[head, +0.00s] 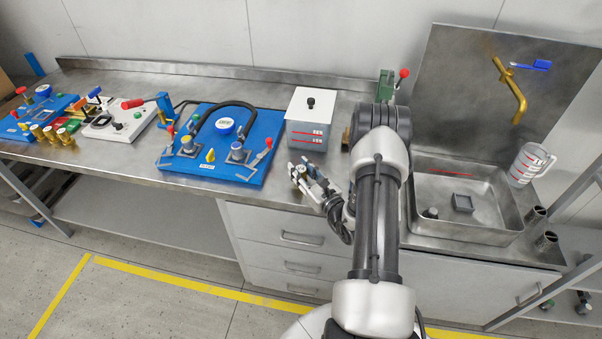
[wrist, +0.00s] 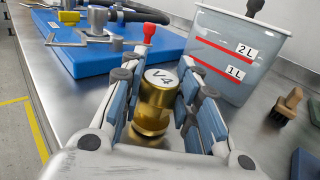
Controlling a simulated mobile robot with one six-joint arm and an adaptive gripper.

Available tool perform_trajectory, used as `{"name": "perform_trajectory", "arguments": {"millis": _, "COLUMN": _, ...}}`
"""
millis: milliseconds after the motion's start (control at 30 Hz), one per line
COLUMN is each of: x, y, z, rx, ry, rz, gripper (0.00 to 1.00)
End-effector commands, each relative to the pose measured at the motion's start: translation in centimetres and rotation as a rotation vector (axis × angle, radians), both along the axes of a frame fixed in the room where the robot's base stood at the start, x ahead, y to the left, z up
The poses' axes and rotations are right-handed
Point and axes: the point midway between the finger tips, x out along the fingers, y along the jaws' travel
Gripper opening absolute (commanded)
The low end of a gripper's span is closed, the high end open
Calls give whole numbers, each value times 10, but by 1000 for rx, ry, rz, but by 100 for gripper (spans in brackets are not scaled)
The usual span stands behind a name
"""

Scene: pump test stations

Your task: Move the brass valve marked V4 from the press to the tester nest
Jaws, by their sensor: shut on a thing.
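The brass valve (wrist: 155,108) has a white cap marked V4 and stands upright between my gripper's fingers in the wrist view. My gripper (wrist: 162,92) is shut on it, with blue pads on both sides. In the head view my gripper (head: 312,180) is left of my arm, at the front edge of the bench; the valve cannot be made out there. A green device with a red-knobbed lever (head: 386,86), possibly the press, is partly hidden behind my arm. A white-topped unit with a dial (head: 118,122), possibly the tester, stands at the left; its nest cannot be made out.
A blue board with fittings and red levers (head: 215,150) lies left of my gripper. A lidded container marked 1 L and 2 L (head: 307,130) stands behind it. Several brass pieces (head: 50,135) are at far left. A brush (wrist: 288,105) lies right. A sink (head: 465,215) is right.

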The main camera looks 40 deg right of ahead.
Motion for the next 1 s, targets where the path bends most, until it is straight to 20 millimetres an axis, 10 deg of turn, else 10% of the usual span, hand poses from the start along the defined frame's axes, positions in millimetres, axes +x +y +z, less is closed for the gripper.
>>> {"name": "perform_trajectory", "arguments": {"millis": 367, "x": 0, "y": -1, "z": -5, "rx": -2, "ry": -3, "rz": 0, "gripper": 0}}
{"name": "perform_trajectory", "arguments": {"millis": 400, "x": 0, "y": 0, "z": -6, "rx": -1, "ry": -2, "rz": 0, "gripper": 30}}
{"name": "perform_trajectory", "arguments": {"millis": 1000, "x": 0, "y": 0, "z": -4, "rx": -1, "ry": -2, "rz": 0, "gripper": 49}}
